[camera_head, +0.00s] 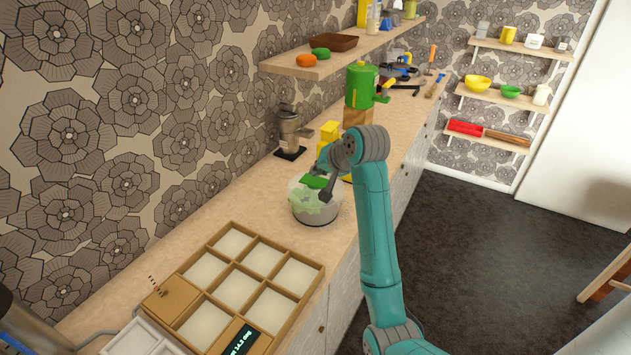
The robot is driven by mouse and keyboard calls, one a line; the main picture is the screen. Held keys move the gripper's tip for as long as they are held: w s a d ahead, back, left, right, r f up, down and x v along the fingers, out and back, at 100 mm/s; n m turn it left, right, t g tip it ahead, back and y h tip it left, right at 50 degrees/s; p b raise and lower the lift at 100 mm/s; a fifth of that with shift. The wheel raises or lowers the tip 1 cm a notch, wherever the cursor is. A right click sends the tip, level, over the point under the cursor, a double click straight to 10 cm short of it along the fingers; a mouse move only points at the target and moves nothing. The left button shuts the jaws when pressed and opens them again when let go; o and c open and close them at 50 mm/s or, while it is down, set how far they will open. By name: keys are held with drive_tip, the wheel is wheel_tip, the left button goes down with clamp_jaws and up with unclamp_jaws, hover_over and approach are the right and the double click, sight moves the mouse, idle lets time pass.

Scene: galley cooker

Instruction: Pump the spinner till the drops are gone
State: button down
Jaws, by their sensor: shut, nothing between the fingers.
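The spinner (317,213) is a round grey bowl with a clear domed top on the counter. Pale green shapes show through its clear part. A bright green piece (313,182) is at the top of the spinner, partly beside my gripper. My gripper (322,193) is shut and empty, pointing down right over the spinner's top. I cannot tell whether it touches the top.
A wooden divided tray (318,268) stands on the near counter. A wooden shelf (290,66) overhangs the back.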

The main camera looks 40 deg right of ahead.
sight(317, 182)
drive_tip(key=shift+f, duration=0.15)
drive_tip(key=shift+f, duration=0.25)
drive_tip(key=shift+s+f, duration=0.1)
drive_tip(key=shift+f, duration=0.85)
idle(1.3)
drive_tip(key=shift+r, duration=1.2)
drive_tip(key=shift+r, duration=0.1)
drive_tip(key=shift+r, duration=2.45)
